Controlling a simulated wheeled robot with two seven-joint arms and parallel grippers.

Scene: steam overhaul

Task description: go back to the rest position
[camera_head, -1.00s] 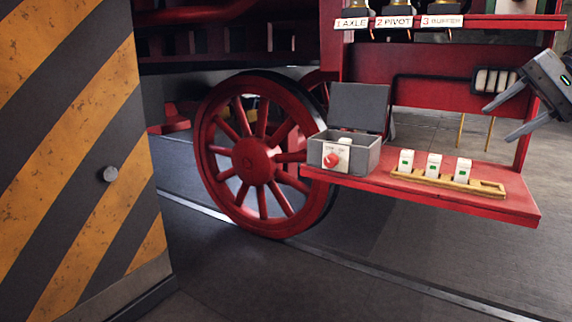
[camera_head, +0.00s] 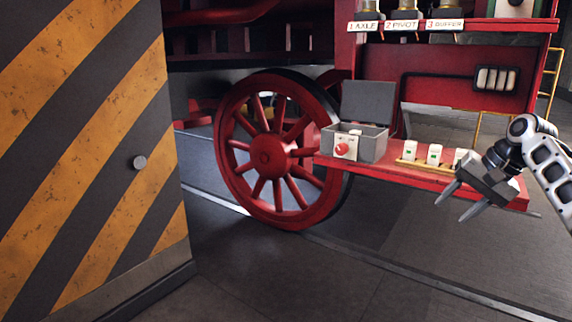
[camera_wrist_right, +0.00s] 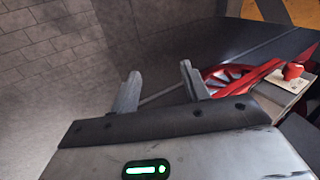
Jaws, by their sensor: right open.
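My right gripper (camera_head: 460,203) is open and empty. In the head view it hangs in front of the right part of the red shelf (camera_head: 385,178), with its fingers pointing down and left. In the right wrist view the two fingers (camera_wrist_right: 160,92) stand apart with nothing between them. My right arm comes in from the right edge of the head view. My left gripper is not in view.
On the shelf stand a grey open box (camera_head: 372,145) with a red knob (camera_head: 341,151) and a yellow rack (camera_head: 410,163) holding small white blocks, partly hidden by my gripper. A red spoked wheel (camera_head: 267,157) is behind. A striped panel (camera_head: 95,140) fills the left. The floor in front is clear.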

